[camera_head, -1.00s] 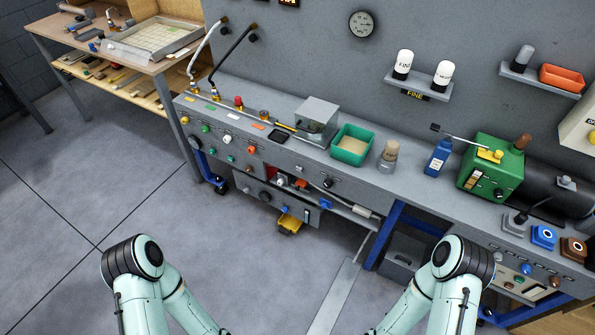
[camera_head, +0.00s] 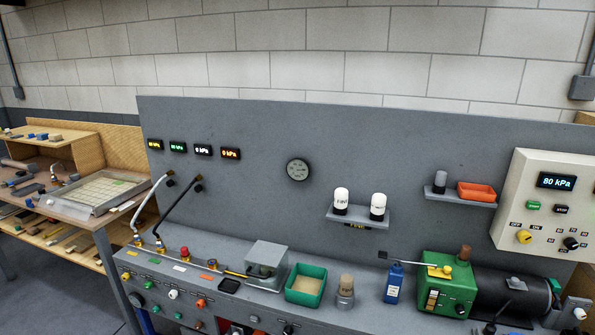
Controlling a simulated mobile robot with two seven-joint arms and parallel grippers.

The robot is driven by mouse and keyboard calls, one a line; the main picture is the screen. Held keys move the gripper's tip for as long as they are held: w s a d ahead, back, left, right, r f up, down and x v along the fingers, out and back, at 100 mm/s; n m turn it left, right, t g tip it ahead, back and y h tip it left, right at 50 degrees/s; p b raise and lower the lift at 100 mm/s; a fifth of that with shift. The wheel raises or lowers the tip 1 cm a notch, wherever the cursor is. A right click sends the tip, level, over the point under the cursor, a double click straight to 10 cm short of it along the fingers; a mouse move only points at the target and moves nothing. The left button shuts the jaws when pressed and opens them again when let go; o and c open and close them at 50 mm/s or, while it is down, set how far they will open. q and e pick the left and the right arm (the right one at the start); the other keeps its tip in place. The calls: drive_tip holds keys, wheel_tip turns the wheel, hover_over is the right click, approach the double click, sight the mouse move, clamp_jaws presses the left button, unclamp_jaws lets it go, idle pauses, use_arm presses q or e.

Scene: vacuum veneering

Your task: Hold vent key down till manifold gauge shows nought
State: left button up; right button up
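A round dial gauge (camera_head: 298,170) hangs on the grey back panel; its needle is too small to read. To its left are small readouts: a yellow one (camera_head: 155,144) and a green one (camera_head: 178,147) are hard to read, while a white one (camera_head: 203,150) and an orange one (camera_head: 230,153) appear to show 0 kPa. The cream control box (camera_head: 509,228) at right has a display (camera_head: 557,182) reading 80 kPa. I cannot tell which of these is the manifold gauge. No vent key can be made out. Neither of my grippers is in view.
The bench holds a green tray (camera_head: 306,285), a blue bottle (camera_head: 394,283) and a green machine (camera_head: 447,285) beside a black cylinder. A shelf (camera_head: 357,217) with two white-topped jars and another with an orange bin (camera_head: 477,192) stick out. A wooden table stands at left.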

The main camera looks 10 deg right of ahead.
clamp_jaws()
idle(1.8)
